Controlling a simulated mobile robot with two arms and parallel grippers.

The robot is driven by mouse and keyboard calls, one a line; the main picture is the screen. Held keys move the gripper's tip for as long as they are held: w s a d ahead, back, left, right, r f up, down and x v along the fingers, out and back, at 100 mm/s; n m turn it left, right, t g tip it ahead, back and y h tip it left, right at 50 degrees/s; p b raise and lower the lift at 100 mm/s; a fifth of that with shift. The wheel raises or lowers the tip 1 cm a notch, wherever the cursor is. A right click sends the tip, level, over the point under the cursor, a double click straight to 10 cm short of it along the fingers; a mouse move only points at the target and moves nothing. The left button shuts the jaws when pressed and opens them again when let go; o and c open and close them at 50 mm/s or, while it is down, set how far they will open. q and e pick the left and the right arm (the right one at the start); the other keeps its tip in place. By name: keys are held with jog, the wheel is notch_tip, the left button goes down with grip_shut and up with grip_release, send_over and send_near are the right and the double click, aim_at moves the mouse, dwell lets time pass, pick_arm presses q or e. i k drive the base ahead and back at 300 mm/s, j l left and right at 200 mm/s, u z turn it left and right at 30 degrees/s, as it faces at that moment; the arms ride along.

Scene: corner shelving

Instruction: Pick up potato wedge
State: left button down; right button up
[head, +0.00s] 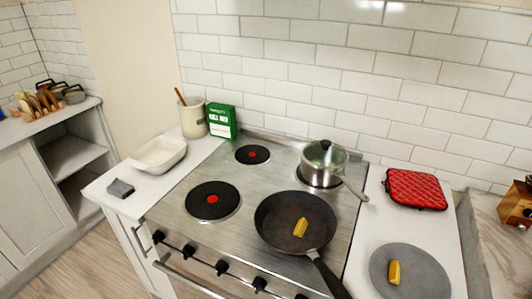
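One yellow potato wedge (300,228) lies in the dark frying pan (278,212) on the front right of the stove. A second similar yellow wedge (394,272) lies on the round grey plate (424,275) on the counter right of the stove. The pan's handle points toward the lower right, between pan and plate. Neither of my grippers shows in the head view, so their state cannot be seen.
A silver pot (325,160) sits on the back right burner. A red quilted pad (416,189) lies behind the plate. A white dish (160,154), a green box (222,122) and a utensil crock (192,118) stand left of the stove. The left burners are empty.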

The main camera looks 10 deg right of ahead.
aim_at(395, 268)
jog(key=z, duration=1.4)
